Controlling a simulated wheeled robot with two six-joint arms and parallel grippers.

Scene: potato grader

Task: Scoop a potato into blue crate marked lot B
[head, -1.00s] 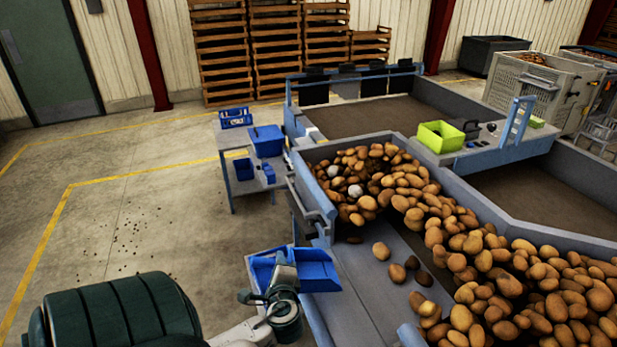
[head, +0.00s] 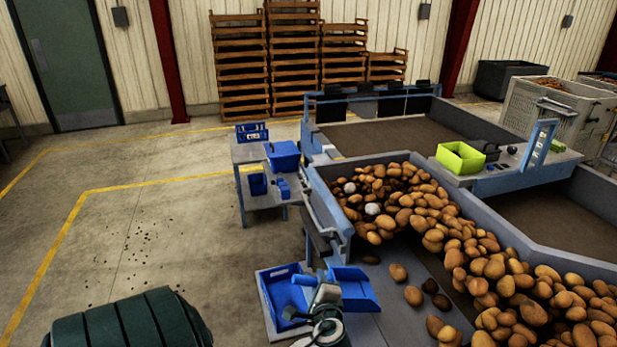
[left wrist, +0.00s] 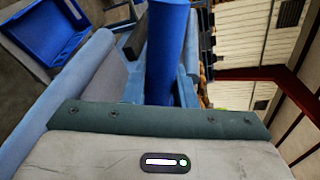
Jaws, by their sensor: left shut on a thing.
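My left gripper (head: 328,293) is shut on a blue scoop (head: 353,288), whose broad pan points right beside the grader's near left edge. I see no potato in the pan. The scoop's blue handle (left wrist: 166,50) stands up in the left wrist view. A blue crate (head: 268,301) lies below and left of the scoop, partly hidden by my gripper; no lot mark is readable on it. Loose potatoes (head: 398,272) lie on the grey deck right of the scoop, near a large potato heap (head: 400,200). My right gripper is out of view.
A side table (head: 240,170) holds a blue crate with a pale label (head: 252,127) and a blue bin (head: 284,157). The grader's raised blue-grey wall (head: 333,208) stands between it and the heap. A lime bin (head: 461,157) sits farther right.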

